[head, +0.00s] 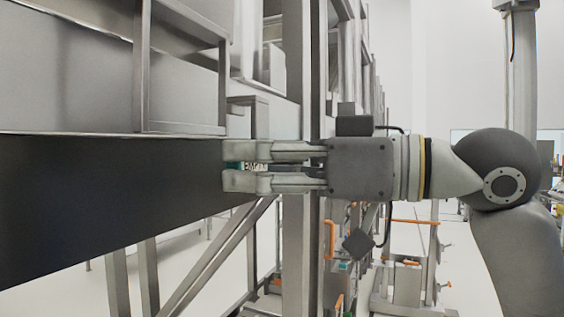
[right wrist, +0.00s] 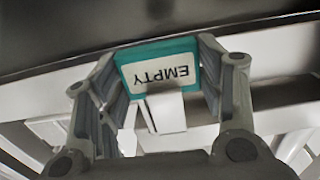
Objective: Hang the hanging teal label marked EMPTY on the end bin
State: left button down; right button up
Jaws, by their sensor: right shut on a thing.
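My right gripper (head: 236,166) is shut on the teal label (head: 232,163), whose edge shows between the fingertips in the head view. In the right wrist view, the label (right wrist: 157,72) sits between the two fingers of the gripper (right wrist: 158,75), with EMPTY reading upside down on its pale face. A white tab shows just below it. The fingertips are at the right end of a long dark panel (head: 100,190). I cannot tell whether the label touches it. A grey bin-like box (head: 70,75) stands above the panel; I cannot tell which part is the end bin. My left gripper is not in view.
A metal post (head: 297,235) stands upright just behind the right gripper. A grey frame (head: 180,128) borders the box. Diagonal braces (head: 215,255) run below the panel. Carts with orange handles (head: 412,263) stand on the pale floor behind.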

jog(key=f+x, duration=0.1)
jog(key=x, duration=0.6)
jog(key=shift+f, duration=0.35)
dwell(0.5)
jog(key=o, duration=1)
